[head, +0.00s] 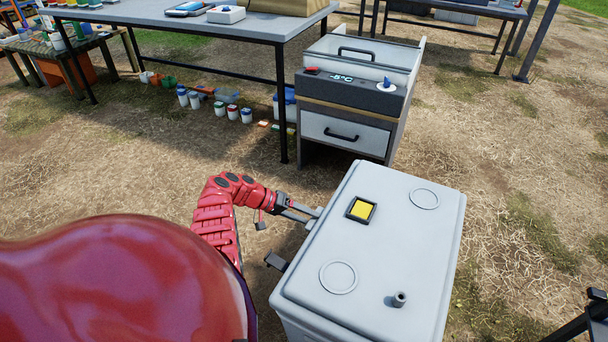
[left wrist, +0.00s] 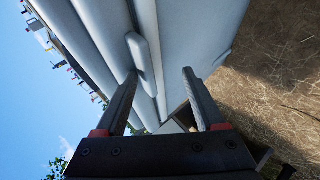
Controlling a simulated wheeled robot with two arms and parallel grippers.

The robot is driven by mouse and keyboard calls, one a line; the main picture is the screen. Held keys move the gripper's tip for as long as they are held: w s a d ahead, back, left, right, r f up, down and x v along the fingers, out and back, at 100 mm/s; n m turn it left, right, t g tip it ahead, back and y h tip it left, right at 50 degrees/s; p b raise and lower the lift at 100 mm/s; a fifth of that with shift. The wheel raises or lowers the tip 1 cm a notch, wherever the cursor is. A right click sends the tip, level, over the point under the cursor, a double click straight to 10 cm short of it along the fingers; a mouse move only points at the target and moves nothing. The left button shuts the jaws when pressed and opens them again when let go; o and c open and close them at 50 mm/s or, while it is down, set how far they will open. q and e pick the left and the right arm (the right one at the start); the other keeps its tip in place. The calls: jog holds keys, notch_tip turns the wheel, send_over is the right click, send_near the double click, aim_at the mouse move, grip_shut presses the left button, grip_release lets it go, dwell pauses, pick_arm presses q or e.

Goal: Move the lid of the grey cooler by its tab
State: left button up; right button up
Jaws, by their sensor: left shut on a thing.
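The grey cooler (head: 375,300) stands on the ground at the lower right of the head view. Its pale lid (head: 392,232) lies on top, apparently flat, with a yellow square in a dark frame (head: 361,209), two ring marks and a small knob (head: 399,299). My left gripper (head: 308,216) is at the lid's left edge, shut on the tab. The tab is mostly hidden by the fingers in the head view. In the left wrist view, the tab (left wrist: 139,52) shows by one fingertip, against the cooler's side.
A dark latch-like piece (head: 277,261) sticks out from the cooler's left side. Behind stands a grey cabinet (head: 345,134) with a drawer handle. A long table (head: 240,22) stands at the back left, with small containers under it. Dry grass is open to the right.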

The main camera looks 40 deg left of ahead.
pick_arm(q)
jog(key=shift+s+d+f, duration=0.2)
jog(key=shift+d+f, duration=0.4)
jog(key=shift+d, duration=0.3)
jog(key=w+a+p+v, duration=0.1)
jog(key=v, duration=1.8)
jog(key=shift+w, duration=0.15)
jog(key=shift+d+r, duration=0.1)
jog(key=shift+r, duration=0.05)
